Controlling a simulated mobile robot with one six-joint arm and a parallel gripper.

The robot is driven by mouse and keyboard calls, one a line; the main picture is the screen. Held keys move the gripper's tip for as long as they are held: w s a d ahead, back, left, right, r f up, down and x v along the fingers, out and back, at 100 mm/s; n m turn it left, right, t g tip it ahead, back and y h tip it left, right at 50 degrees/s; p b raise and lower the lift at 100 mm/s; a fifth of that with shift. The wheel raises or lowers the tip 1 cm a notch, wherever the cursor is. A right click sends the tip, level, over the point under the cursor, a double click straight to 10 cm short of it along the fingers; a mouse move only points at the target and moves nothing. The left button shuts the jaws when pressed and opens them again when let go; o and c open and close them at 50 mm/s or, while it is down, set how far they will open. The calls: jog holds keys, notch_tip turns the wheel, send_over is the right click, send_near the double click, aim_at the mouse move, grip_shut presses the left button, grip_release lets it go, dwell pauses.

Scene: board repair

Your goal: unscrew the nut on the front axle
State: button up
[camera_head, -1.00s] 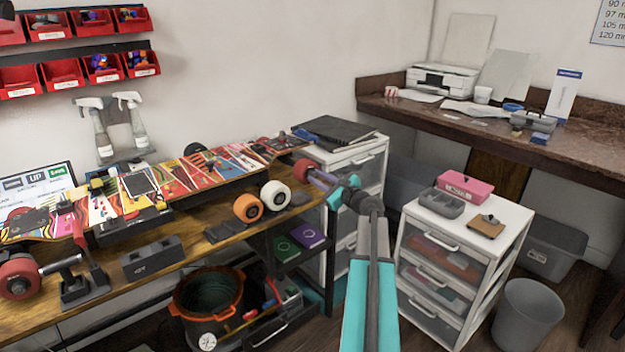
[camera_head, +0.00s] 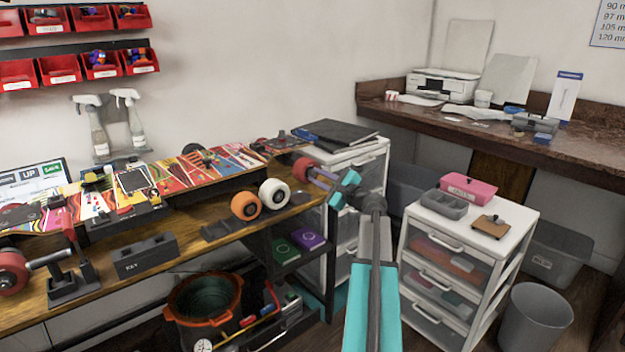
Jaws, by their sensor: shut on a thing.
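The skateboard (camera_head: 213,170) lies upside down along the workbench, with colourful graphics. At its right end is a red wheel (camera_head: 303,168) with a purple axle part (camera_head: 322,177) running right from it. My gripper (camera_head: 342,187), with teal fingers, is at the right end of this axle part. It is shut on what sits there, which fits the nut; the jaws hide the nut itself. At the board's left end another red wheel (camera_head: 12,274) sits by a bare grey axle (camera_head: 45,260).
An orange wheel (camera_head: 246,205) and a white wheel (camera_head: 273,192) stand at the workbench (camera_head: 190,243) front edge. A dark block (camera_head: 145,259) lies left of them. A white drawer cart (camera_head: 508,228) with a pink box (camera_head: 468,187) stands at right. An orange-rimmed bucket (camera_head: 203,321) is below.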

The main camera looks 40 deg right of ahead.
jog(key=o, duration=1)
jog(key=shift+c, duration=1.3)
jog(key=shift+r+p, duration=0.15)
jog(key=shift+p, duration=0.55)
jog(key=m+p, duration=0.4)
jog(key=p, duration=0.2)
jog(key=shift+m+p, duration=0.8)
jog(key=shift+m+p, duration=1.4)
jog(key=shift+p, duration=1)
jog(key=shift+m+p, duration=1.3)
jog(key=shift+p, duration=0.6)
